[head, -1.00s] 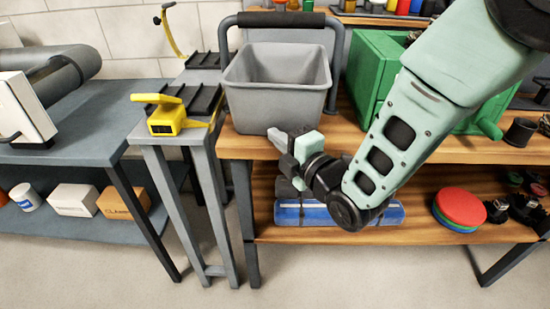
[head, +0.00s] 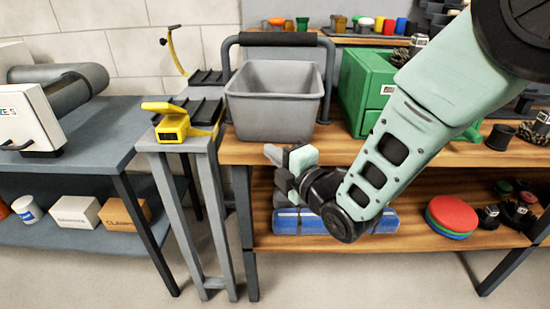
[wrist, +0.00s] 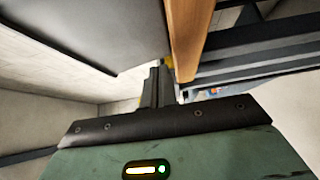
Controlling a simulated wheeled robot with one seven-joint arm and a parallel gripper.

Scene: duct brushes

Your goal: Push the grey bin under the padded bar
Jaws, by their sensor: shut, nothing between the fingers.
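The grey bin (head: 275,117) stands upright on the wooden bench top, near its front left corner. The padded bar (head: 278,39) is a black sleeve on a grey tubular frame that rises behind the bin. The bin's open top is in front of and below the bar; whether any part is under it I cannot tell. My gripper (head: 272,153) is shut and empty, at the bench's front edge, in front of and below the bin and apart from it. In the wrist view its dark fingers (wrist: 155,87) show beyond the green housing.
A green cabinet (head: 368,88) stands right of the bin. To the left, a narrow grey stand (head: 180,146) carries a yellow tool (head: 172,126). A blue case (head: 335,219) lies on the lower shelf under my arm. A grey table (head: 95,120) is further left.

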